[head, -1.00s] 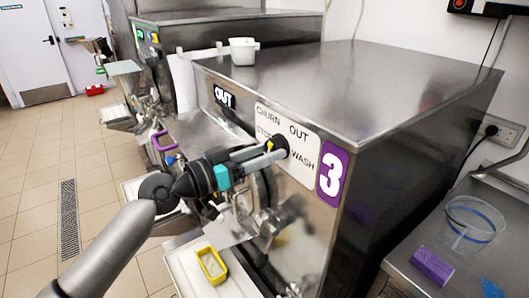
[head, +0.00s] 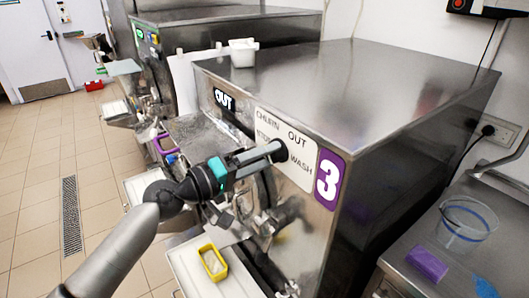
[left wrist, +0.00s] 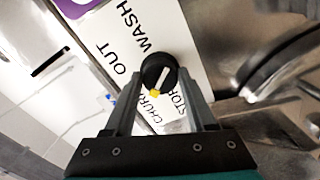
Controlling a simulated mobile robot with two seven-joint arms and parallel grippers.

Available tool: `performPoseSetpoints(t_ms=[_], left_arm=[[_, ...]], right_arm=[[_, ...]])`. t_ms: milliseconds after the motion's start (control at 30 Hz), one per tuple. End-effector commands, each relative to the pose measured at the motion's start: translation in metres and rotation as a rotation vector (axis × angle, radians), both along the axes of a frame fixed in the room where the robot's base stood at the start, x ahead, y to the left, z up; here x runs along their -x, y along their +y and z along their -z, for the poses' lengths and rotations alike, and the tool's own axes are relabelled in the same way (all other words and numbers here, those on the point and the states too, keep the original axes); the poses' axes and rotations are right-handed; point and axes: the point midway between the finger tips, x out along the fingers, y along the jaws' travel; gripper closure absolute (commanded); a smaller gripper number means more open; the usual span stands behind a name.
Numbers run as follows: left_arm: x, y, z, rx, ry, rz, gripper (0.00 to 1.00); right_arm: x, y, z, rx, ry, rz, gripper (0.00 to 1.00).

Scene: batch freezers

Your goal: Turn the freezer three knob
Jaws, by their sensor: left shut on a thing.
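The freezer three knob (head: 280,151) is round and black and sits on a white label plate (head: 297,172) on the steel front marked with a purple 3. My left gripper (head: 272,153) is shut on the knob. In the left wrist view the fingers (left wrist: 160,82) stand on either side of the knob (left wrist: 158,70). Its yellow mark (left wrist: 154,93) points between CHURN and STOP. In the head view the fingers hide the mark and part of the label. My right gripper is not in view.
A yellow-rimmed container (head: 212,262) stands on a white ledge below. A white container (head: 242,52) is on the freezer top. A clear tub (head: 467,224) and a purple block (head: 427,263) are on the right counter. Tiled floor is open at left.

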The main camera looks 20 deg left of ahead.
Motion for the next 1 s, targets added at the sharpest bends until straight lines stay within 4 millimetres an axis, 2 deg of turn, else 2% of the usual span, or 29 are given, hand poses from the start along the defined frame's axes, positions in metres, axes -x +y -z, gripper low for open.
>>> performPoseSetpoints(t_ms=[600, 1000], left_arm=[[0.0, 0.0, -0.003, 0.46, 0.359, -0.002, 1.0], [0.0, 0.0, -0.002, 0.669, 0.521, -0.001, 1.0]], right_arm=[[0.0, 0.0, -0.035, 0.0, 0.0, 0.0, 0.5], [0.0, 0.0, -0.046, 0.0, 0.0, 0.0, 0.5]])
